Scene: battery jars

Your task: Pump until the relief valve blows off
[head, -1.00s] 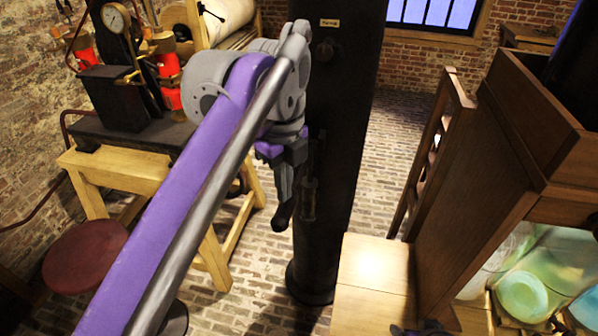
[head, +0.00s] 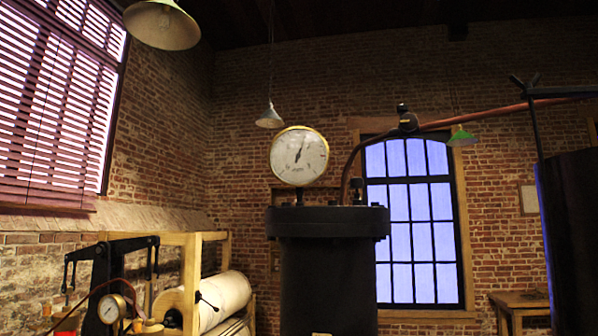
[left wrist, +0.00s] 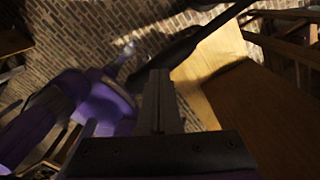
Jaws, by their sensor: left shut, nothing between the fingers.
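The black iron cylinder (head: 328,275) stands in the middle of the head view. A round brass-rimmed gauge (head: 299,156) sits on its flanged top, its needle pointing up and slightly right. A small dark fitting (head: 357,186), which may be the relief valve, stands beside the gauge; I see no plume there. My left gripper (left wrist: 159,74) shows only in the left wrist view, shut and empty. A long dark bar (left wrist: 200,40), perhaps the pump handle, lies beyond its fingertips; I cannot tell whether they touch. My right gripper is not in view.
A smaller gauge (head: 111,308) and a wooden frame with a pale roll (head: 225,292) stand at lower left. A dark vessel (head: 575,240) is at right. A pipe (head: 460,122) crosses before the window. The left wrist view shows brick floor (left wrist: 80,40) and a wooden surface (left wrist: 245,85).

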